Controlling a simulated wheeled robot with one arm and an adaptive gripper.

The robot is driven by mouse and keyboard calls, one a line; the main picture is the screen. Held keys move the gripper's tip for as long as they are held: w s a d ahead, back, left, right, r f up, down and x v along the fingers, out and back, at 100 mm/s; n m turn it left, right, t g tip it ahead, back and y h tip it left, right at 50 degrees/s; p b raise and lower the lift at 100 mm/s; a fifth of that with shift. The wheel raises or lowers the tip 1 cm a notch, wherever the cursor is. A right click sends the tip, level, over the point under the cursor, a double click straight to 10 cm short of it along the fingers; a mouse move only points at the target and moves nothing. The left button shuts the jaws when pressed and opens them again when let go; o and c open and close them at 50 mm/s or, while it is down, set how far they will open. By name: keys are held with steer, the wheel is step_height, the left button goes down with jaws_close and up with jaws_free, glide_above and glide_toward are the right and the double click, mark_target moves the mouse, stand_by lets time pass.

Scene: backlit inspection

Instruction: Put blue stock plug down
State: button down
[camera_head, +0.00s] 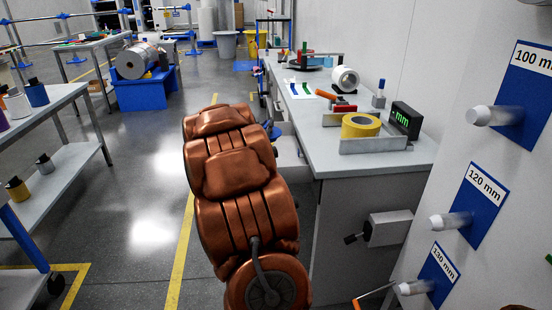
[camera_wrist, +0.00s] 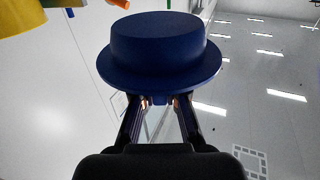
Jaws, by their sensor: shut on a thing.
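The blue stock plug (camera_wrist: 158,50) fills the upper middle of the wrist view, with a wide round flange and a short stem below it. My gripper (camera_wrist: 160,101) is shut on the stem, one finger on each side. In the head view my arm hides the gripper. A small blue patch (camera_head: 273,131) shows just right of my arm, beside the workbench; it may be part of the plug, but I cannot tell. The wrist view does not show a surface touching the plug.
The workbench (camera_head: 400,157) holds a metal tray (camera_head: 372,145) with a yellow roll (camera_head: 360,125), a display (camera_head: 405,120) reading mm, and a white roll (camera_head: 344,79). Labelled pegs stick out of the right wall panel. A shelf table (camera_head: 66,95) stands left.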

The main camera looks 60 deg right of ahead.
step_height(320, 180, down, 9)
steer(key=b, duration=0.1)
steer(key=shift+f, duration=0.2)
steer(key=shift+f, duration=0.6)
steer(key=c, duration=1.2)
jaws_free()
